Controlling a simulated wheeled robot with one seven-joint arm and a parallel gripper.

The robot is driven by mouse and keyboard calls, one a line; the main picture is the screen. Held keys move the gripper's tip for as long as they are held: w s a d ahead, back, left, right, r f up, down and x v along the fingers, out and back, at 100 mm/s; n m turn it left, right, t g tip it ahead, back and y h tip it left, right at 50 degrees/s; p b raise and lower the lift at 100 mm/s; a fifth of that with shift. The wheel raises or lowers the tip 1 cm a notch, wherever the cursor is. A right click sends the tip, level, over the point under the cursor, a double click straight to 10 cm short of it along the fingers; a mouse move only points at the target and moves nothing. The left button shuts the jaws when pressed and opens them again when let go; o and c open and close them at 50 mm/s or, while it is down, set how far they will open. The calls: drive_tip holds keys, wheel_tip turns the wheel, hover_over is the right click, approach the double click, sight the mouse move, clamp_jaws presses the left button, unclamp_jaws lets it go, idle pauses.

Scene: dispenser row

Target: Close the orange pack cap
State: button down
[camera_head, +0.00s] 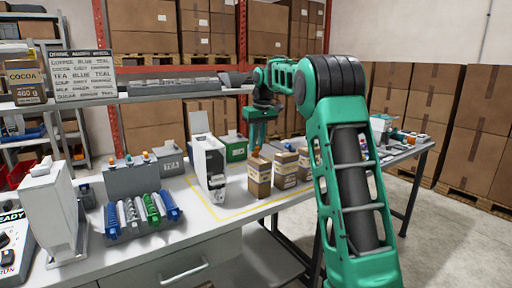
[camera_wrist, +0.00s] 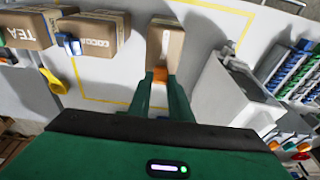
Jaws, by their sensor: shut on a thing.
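The orange-capped pack (camera_head: 259,178) is a brown carton standing upright on the white table, just right of a white dispenser in the head view. It also shows in the wrist view (camera_wrist: 165,40). Its orange cap (camera_wrist: 160,74) sits at the end of the pack nearest my gripper, between the fingers. The cap shows small in the head view (camera_head: 256,151). My gripper (camera_wrist: 159,80) points down from above the pack and is shut on the orange cap. The fingers partly hide the cap, and I cannot tell whether it is fully seated.
The white dispenser (camera_head: 208,165) stands close beside the pack, with its lid raised. Other brown cartons (camera_head: 285,170) stand close on the other side; one with a blue cap (camera_wrist: 68,42) shows in the wrist view. A shelf (camera_head: 130,97) runs behind. The table front is clear.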

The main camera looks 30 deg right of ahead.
drive_tip(key=shift+w+f+g, duration=0.2)
drive_tip(key=shift+w+g, duration=0.2)
drive_tip(key=shift+g, duration=1)
drive_tip(key=c, duration=1.6)
unclamp_jaws()
drive_tip(key=shift+r, duration=0.1)
